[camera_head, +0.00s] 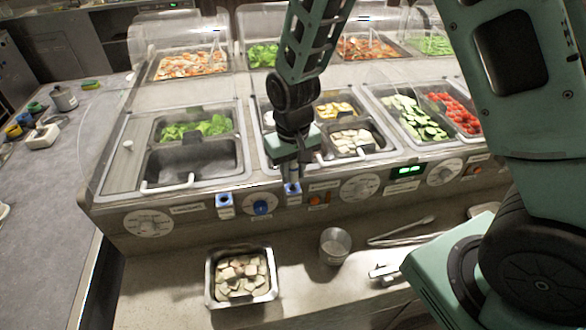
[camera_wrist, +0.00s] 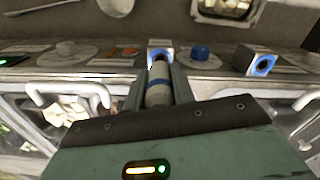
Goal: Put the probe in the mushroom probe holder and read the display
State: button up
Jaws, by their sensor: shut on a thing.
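My gripper (camera_head: 291,175) is shut on the probe, a pale cylinder with a blue band (camera_wrist: 158,88) in the wrist view. In the head view the gripper hides most of the probe. The probe's far end is at a blue-ringed holder (camera_head: 292,189) on the front panel, which also shows in the wrist view (camera_wrist: 161,52). I cannot tell whether the tip is inside its hole. A second blue-ringed holder (camera_head: 225,204) sits to the left, empty. The display (camera_head: 406,170) is lit green at right; its digits are too small to read.
A blue knob (camera_head: 262,208) sits between the holders. Behind are food wells, with pale slices (camera_head: 352,139) in one, and a ladle handle. On the lower counter are a steel pan of pale cubes (camera_head: 272,290), a cup (camera_head: 335,246) and tongs (camera_head: 400,231).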

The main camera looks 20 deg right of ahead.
jog(key=shift+f+b, duration=0.65)
jog(key=shift+f, duration=0.35)
jog(key=shift+r, duration=0.1)
dwell(3.1)
jog(key=shift+r+p, duration=3.05)
jog(key=shift+r, duration=0.65)
jog(key=shift+f, duration=0.1)
